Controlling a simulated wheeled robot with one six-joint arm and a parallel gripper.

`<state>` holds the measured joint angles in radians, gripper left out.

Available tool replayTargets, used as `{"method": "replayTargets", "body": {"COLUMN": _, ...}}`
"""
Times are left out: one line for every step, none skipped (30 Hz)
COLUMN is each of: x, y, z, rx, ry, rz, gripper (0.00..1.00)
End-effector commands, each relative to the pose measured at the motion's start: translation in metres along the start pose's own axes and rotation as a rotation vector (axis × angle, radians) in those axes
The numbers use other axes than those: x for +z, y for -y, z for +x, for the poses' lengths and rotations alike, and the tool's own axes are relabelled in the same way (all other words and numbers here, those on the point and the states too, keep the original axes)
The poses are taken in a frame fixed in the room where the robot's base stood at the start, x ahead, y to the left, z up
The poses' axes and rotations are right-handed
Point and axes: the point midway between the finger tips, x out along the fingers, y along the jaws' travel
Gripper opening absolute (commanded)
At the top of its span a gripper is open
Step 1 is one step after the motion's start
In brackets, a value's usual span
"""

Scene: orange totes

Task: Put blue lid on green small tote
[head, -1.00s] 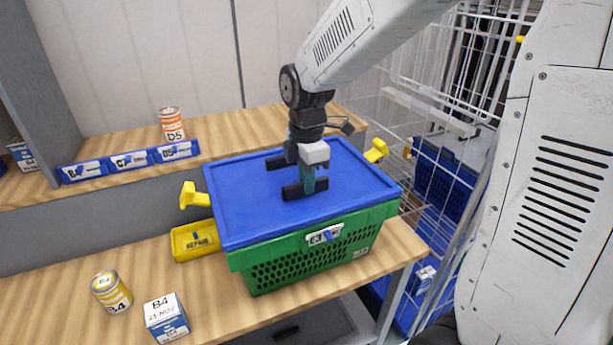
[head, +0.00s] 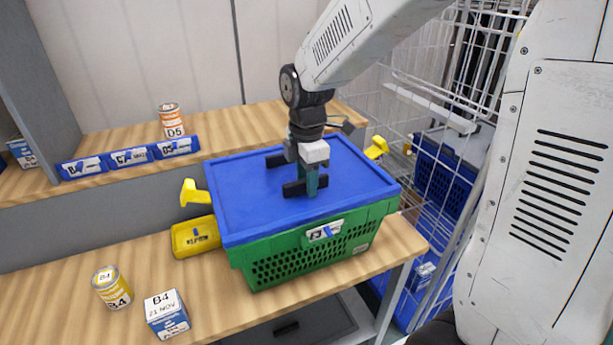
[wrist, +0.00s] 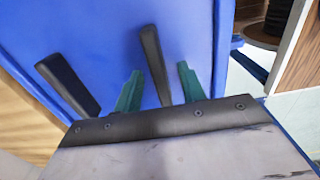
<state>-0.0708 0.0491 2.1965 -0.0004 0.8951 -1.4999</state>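The blue lid (head: 255,205) lies over the top of the green small tote (head: 305,262), covering its opening. At the front left it slightly overhangs the tote wall; I cannot tell whether it is fully seated. Yellow side handles stand out at left (head: 192,192) and right (head: 376,147). The lid has two black bars, also in the wrist view (wrist: 68,85). My gripper (head: 312,182) is low over the lid. In the wrist view its teal fingers (wrist: 160,85) stand apart on either side of one black bar (wrist: 154,62), with gaps showing.
The tote stands on a wooden bench (head: 225,298). A yellow bin (head: 195,237), a yellow can (head: 112,288) and a blue-white box (head: 167,314) are left of it. An orange can (head: 171,120) stands on the shelf behind. A white wire cage (head: 430,100) is at right.

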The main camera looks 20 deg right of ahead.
Motion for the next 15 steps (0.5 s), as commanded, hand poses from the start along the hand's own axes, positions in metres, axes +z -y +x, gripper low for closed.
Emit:
{"method": "replayTargets", "body": {"x": 0.0, "y": 0.0, "z": 0.0, "rx": 0.001, "ry": 0.0, "rz": 0.0, "gripper": 0.4}}
{"method": "replayTargets", "body": {"x": 0.0, "y": 0.0, "z": -0.001, "rx": 0.001, "ry": 0.0, "rz": 0.0, "gripper": 0.4}}
{"method": "replayTargets", "body": {"x": 0.0, "y": 0.0, "z": -0.001, "rx": 0.001, "ry": 0.0, "rz": 0.0, "gripper": 0.4}}
{"method": "replayTargets", "body": {"x": 0.0, "y": 0.0, "z": -0.001, "rx": 0.001, "ry": 0.0, "rz": 0.0, "gripper": 0.4}}
{"method": "replayTargets", "body": {"x": 0.0, "y": 0.0, "z": -0.001, "rx": 0.001, "ry": 0.0, "rz": 0.0, "gripper": 0.4}}
{"method": "replayTargets", "body": {"x": 0.0, "y": 0.0, "z": -0.001, "rx": 0.001, "ry": 0.0, "rz": 0.0, "gripper": 0.4}}
{"method": "replayTargets", "body": {"x": 0.0, "y": 0.0, "z": -0.001, "rx": 0.001, "ry": 0.0, "rz": 0.0, "gripper": 0.4}}
{"method": "replayTargets", "body": {"x": 0.0, "y": 0.0, "z": -0.002, "rx": 0.002, "ry": 0.0, "rz": 0.0, "gripper": 0.4}}
{"method": "replayTargets", "body": {"x": 0.0, "y": -0.001, "z": -0.005, "rx": 0.003, "ry": 0.0, "rz": 0.0, "gripper": 0.4}}
{"method": "replayTargets", "body": {"x": 0.0, "y": -0.001, "z": -0.008, "rx": 0.004, "ry": 0.0, "rz": 0.0, "gripper": 0.4}}
{"method": "replayTargets", "body": {"x": 0.0, "y": -0.001, "z": -0.012, "rx": 0.004, "ry": 0.0, "rz": 0.0, "gripper": 0.4}}
{"method": "replayTargets", "body": {"x": 0.0, "y": -0.001, "z": -0.018, "rx": 0.004, "ry": 0.0, "rz": 0.0, "gripper": 0.4}}
{"method": "replayTargets", "body": {"x": 0.0, "y": -0.001, "z": -0.023, "rx": 0.006, "ry": 0.0, "rz": 0.0, "gripper": 0.4}}
{"method": "replayTargets", "body": {"x": 0.0, "y": -0.001, "z": -0.029, "rx": 0.006, "ry": 0.0, "rz": 0.0, "gripper": 0.4}}
{"method": "replayTargets", "body": {"x": 0.0, "y": -0.001, "z": -0.036, "rx": 0.006, "ry": 0.0, "rz": 0.0, "gripper": 0.4}}
